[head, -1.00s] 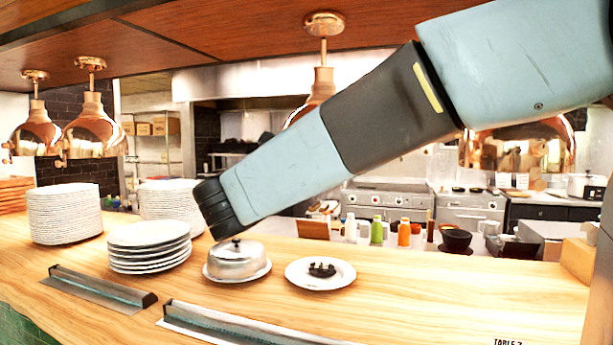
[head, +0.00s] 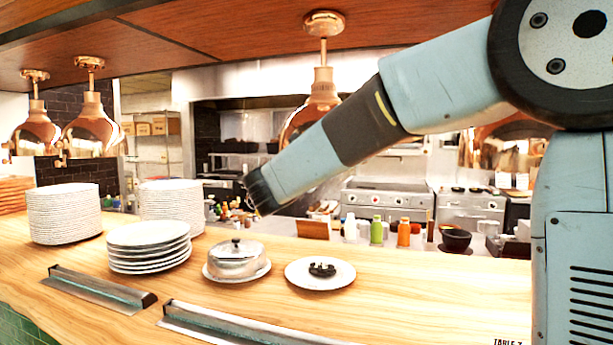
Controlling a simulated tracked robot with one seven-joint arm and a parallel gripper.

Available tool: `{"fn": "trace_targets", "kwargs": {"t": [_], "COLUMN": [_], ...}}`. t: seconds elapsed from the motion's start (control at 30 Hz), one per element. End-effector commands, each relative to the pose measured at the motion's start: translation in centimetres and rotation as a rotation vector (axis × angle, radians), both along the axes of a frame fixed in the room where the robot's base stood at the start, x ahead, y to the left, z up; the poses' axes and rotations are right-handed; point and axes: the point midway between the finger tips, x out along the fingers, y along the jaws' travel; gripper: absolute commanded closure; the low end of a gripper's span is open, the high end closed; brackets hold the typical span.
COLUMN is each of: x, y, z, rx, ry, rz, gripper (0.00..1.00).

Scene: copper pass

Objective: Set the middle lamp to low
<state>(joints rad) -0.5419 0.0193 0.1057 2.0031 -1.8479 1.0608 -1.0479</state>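A copper lamp (head: 318,92) hangs near the middle of the head view from a round ceiling mount. My arm crosses in front of the lower right of its shade, and I cannot make out a switch on it. Two more copper lamps, one at the far left (head: 36,135) and one beside it (head: 92,132), hang at the left, with small knobs low on their shades. Another copper lamp (head: 505,145) at the right is largely hidden behind my arm.
Below is a wooden counter (head: 420,300) with plate stacks (head: 64,215), a low stack of plates (head: 148,245), a metal cloche (head: 236,258) on a plate and a plate with dark food (head: 320,273). Bottles (head: 376,231) and a dark bowl (head: 455,239) stand behind.

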Motion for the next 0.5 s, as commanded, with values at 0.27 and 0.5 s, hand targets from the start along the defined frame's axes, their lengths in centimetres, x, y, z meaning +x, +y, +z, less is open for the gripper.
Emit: {"fn": "trace_targets", "kwargs": {"t": [0.27, 0.5], "x": [0.01, -0.01], "y": [0.02, 0.05], "z": [0.01, 0.01], "rx": [0.0, 0.001], "ry": [0.0, 0.0], "rz": [0.0, 0.0], "gripper": [0.55, 0.78]}}
